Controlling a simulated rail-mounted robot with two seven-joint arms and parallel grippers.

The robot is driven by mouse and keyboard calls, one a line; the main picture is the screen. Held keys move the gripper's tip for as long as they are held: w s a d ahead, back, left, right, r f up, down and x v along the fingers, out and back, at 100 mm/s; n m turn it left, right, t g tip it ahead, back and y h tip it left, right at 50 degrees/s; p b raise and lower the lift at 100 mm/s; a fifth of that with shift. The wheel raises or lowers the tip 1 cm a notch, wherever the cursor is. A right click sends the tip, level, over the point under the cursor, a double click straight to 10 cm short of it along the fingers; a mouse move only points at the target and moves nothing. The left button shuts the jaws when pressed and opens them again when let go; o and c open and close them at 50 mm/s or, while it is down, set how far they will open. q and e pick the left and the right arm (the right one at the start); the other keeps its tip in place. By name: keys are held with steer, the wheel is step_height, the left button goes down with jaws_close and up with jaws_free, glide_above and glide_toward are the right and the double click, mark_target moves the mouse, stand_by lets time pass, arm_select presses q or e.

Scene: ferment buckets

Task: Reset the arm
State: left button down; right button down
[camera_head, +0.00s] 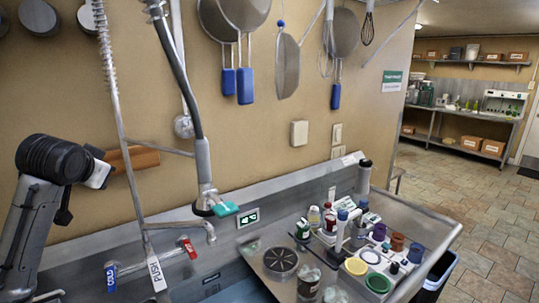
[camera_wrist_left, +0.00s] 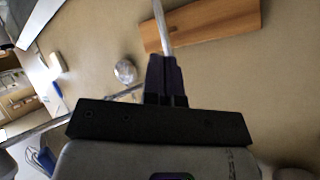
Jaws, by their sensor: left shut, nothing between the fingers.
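My left arm comes in from the left in the head view, raised in front of the wall. Its black and white wrist end (camera_head: 97,173) is close to a wooden board, and its fingertips are hard to make out there. In the left wrist view my left gripper (camera_wrist_left: 165,62) has its two dark fingers together with nothing between them. The wooden board (camera_wrist_left: 205,22) is on the wall beyond the fingers; it also shows in the head view (camera_head: 140,159). My right gripper is in neither view.
A hanging sprayer hose (camera_head: 183,75) and a tap (camera_head: 185,246) stand right of my left arm. Strainers and ladles (camera_head: 286,66) hang on the wall. The steel counter (camera_head: 425,222) holds bottles, cups and lids. A bin (camera_head: 437,272) stands at its right end.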

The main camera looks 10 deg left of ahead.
arm_select(q)
steer(key=s+d+f+t+p, duration=0.1)
steer(key=s+d+f+t, duration=0.15)
steer(key=d, duration=0.65)
steer(key=s+d+f+m+h+p, duration=0.1)
steer(key=s+d+f+h+p, duration=0.1)
steer(key=s+d+f, duration=0.8)
steer(key=s+d+f+g+p, duration=0.1)
steer(key=s+f+g, duration=0.2)
steer(key=s+f, duration=0.7)
steer(key=s+d+f+g+h+p, duration=0.1)
steer(key=s+d+f+g+p, duration=0.1)
steer(key=s+f, duration=0.8)
steer(key=s+d+f+g+h+p, duration=0.1)
steer(key=s+f+g, duration=0.4)
steer(key=s+f, duration=0.5)
steer(key=shift+s+d+f+n+p, duration=0.3)
steer(key=shift+s+d+f+p, duration=0.1)
steer(key=shift+s+p, duration=0.3)
steer(key=shift+w, duration=0.1)
